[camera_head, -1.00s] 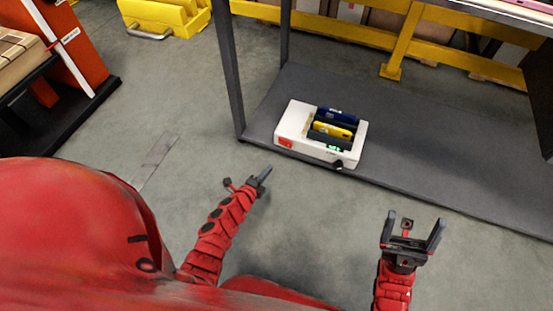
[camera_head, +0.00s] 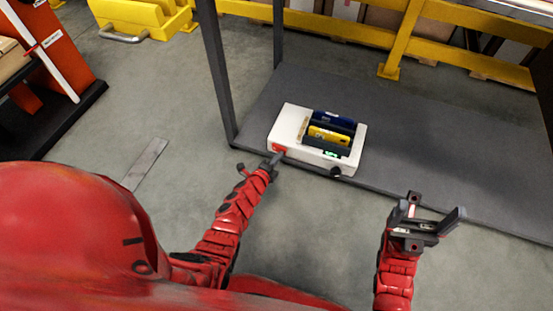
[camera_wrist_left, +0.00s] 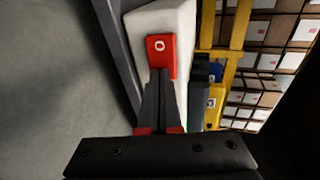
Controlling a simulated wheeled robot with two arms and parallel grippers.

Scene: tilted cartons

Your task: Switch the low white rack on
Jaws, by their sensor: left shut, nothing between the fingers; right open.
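The low white rack (camera_head: 289,125) sits on the grey bottom shelf near its front left corner. It holds a blue item (camera_head: 333,121) and a yellow item (camera_head: 328,135) in dark slots. A red switch (camera_head: 280,149) is on its left front, a black knob (camera_head: 335,172) on the right front, and a green light (camera_head: 331,154) shows near the knob. My left gripper (camera_head: 276,160) is shut and empty, its tips at the red switch. In the left wrist view the fingertips (camera_wrist_left: 160,74) overlap the lower part of the switch (camera_wrist_left: 161,50), which bears a white "O". My right gripper (camera_head: 432,221) is open and empty.
A grey shelf post (camera_head: 217,75) stands left of the rack. The bottom shelf (camera_head: 440,150) is bare to the right. A yellow rail (camera_head: 350,33) runs behind. Open floor (camera_head: 110,125) lies left.

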